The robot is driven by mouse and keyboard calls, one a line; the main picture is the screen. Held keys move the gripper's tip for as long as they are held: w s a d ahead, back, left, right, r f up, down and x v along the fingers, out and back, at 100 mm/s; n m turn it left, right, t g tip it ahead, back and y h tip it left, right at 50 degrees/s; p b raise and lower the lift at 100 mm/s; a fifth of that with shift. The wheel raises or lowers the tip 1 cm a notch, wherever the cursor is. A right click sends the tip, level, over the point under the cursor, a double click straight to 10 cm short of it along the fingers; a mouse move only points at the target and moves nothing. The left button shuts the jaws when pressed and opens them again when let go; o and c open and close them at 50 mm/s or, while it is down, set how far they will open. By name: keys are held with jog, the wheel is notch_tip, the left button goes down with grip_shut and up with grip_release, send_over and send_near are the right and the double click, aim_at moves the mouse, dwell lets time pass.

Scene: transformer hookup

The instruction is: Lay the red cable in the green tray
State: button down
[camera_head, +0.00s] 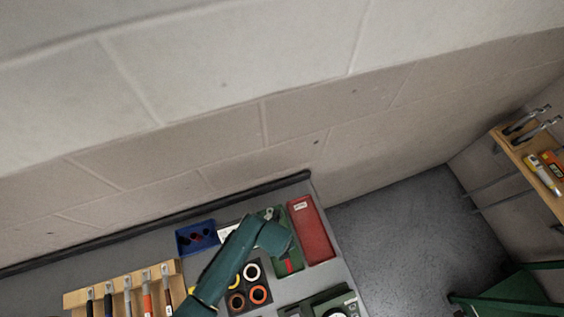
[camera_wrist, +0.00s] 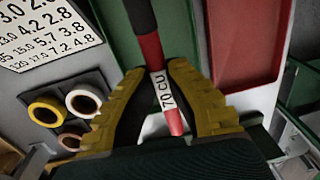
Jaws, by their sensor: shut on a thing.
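My gripper (camera_wrist: 158,70) is shut on the red cable (camera_wrist: 151,50), seen in the wrist view. The cable piece has a black upper part, a red sleeve and a white label reading "70 CU". The green tray (camera_wrist: 117,30) lies behind the cable and fingers. I cannot tell whether the cable touches the tray floor. In the head view, my arm covers much of the green tray (camera_head: 301,286), and the gripper itself is hidden. A small red patch of the cable (camera_head: 289,266) shows beside the arm.
A red tray (camera_head: 310,230) stands right beside the green tray. A blue bin (camera_head: 196,237) is to the left. Coloured rings (camera_head: 251,271) sit on a dark panel, also in the wrist view (camera_wrist: 46,111). A wooden rack (camera_head: 75,299) holds several tools at the front left. A wall runs behind the bench.

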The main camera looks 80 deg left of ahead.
jog(key=shift+f+b, duration=1.5)
jog(key=shift+f, duration=1.15)
jog(key=shift+w+r, duration=0.1)
jog(key=c, duration=1.2)
grip_release()
jog(key=shift+o, duration=0.2)
jog(key=shift+p, duration=0.3)
notch_tip(320, 180, up, 7)
jog(key=p, duration=0.7)
